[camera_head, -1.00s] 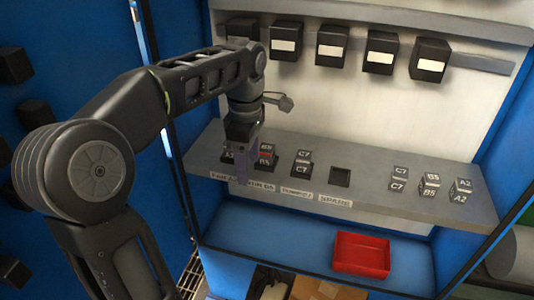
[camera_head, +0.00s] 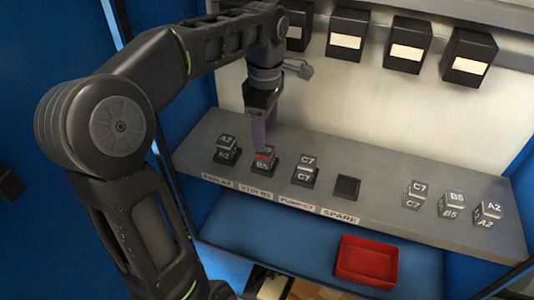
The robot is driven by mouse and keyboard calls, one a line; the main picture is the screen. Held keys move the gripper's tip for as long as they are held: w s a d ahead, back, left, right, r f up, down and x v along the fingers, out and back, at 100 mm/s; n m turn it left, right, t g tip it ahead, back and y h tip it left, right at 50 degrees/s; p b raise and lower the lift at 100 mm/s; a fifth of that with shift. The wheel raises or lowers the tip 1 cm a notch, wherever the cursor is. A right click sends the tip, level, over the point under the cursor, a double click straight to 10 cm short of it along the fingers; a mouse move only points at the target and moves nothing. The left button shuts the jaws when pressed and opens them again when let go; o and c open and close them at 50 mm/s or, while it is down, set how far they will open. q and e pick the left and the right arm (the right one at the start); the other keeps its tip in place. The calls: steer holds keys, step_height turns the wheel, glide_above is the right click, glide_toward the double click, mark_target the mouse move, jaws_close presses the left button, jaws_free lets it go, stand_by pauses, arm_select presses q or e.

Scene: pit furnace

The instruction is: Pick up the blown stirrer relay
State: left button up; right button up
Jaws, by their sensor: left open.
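The stirrer relay (camera_head: 263,163) is a small dark block marked B5 with a red patch. It sits in its socket on the grey shelf behind the STIR B5 label (camera_head: 257,193). My left gripper (camera_head: 260,149) points down at this relay, with its purplish fingers at the relay's top and partly hiding it. The gripper is open; I cannot tell whether the fingers touch the relay. My right gripper is not in view.
Relay A2 (camera_head: 226,149) stands left of it and relay C7 (camera_head: 306,169) right of it, both close by. The SPARE socket (camera_head: 347,187) is empty. Loose relays C7 (camera_head: 414,194), B5 (camera_head: 452,204) and A2 (camera_head: 488,212) stand at right. A red tray (camera_head: 367,262) lies below.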

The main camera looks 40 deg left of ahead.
mark_target(265, 154)
arm_select(q)
steer(key=shift+f, duration=1.35)
steer(key=shift+f+p, duration=0.7)
steer(key=shift+f, duration=1.9)
steer(key=shift+c, duration=0.2)
jaws_close()
